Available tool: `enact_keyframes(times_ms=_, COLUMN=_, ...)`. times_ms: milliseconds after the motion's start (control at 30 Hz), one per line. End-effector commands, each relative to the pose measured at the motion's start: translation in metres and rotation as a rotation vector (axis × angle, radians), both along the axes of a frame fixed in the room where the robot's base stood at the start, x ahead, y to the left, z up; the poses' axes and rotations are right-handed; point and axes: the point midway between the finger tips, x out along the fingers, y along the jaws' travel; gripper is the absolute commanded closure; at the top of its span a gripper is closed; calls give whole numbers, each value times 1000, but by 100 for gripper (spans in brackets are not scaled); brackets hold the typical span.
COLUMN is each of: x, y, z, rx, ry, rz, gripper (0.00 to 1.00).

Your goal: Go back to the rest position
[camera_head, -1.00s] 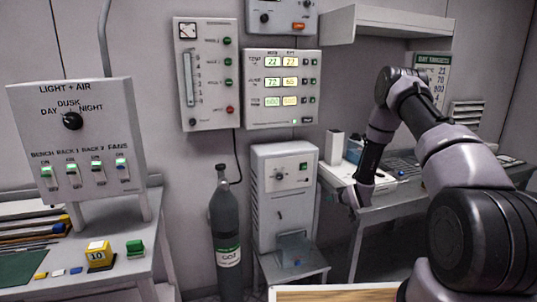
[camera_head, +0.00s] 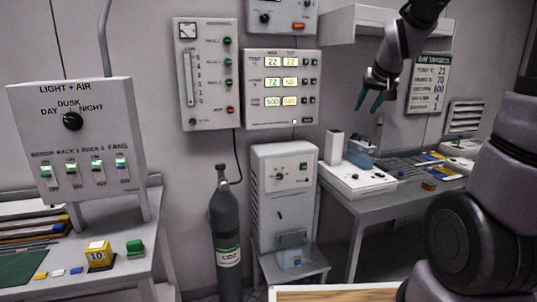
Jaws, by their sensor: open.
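My gripper (camera_head: 375,101) hangs from my raised arm at the upper right, pointing down. Its two green-tipped fingers are apart and nothing shows between them. It appears in front of the wall, left of the day targets board (camera_head: 429,82) and above the right-hand bench (camera_head: 368,206) in the picture. My forearm rises out of the top of the frame, so part of the arm is cut off.
On the right bench stand a white device (camera_head: 357,180), a blue container (camera_head: 360,153) and small coloured pieces. A shelf (camera_head: 350,25) juts from the wall near my arm. A grey gas cylinder (camera_head: 226,225) and a white cabinet (camera_head: 284,195) stand at centre. A light and air panel (camera_head: 75,140) is left.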

Motion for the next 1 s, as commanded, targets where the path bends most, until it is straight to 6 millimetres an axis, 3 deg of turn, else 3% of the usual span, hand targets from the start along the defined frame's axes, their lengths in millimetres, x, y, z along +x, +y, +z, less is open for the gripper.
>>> enact_keyframes(times_ms=33, x=-24, y=3, z=15, rx=20, ry=0, rz=-10, gripper=56)
enact_keyframes(times_ms=100, x=-57, y=8, z=28, rx=52, ry=19, rz=-25, gripper=56)
enact_keyframes(times_ms=300, x=-148, y=22, z=48, rx=150, ry=69, rz=-50, gripper=56)
enact_keyframes(times_ms=500, x=-209, y=34, z=50, rx=226, ry=109, rz=-58, gripper=56)
enact_keyframes(times_ms=667, x=-227, y=38, z=49, rx=248, ry=122, rz=-57, gripper=56)
enact_keyframes(times_ms=1000, x=-227, y=38, z=49, rx=250, ry=124, rz=-57, gripper=56)
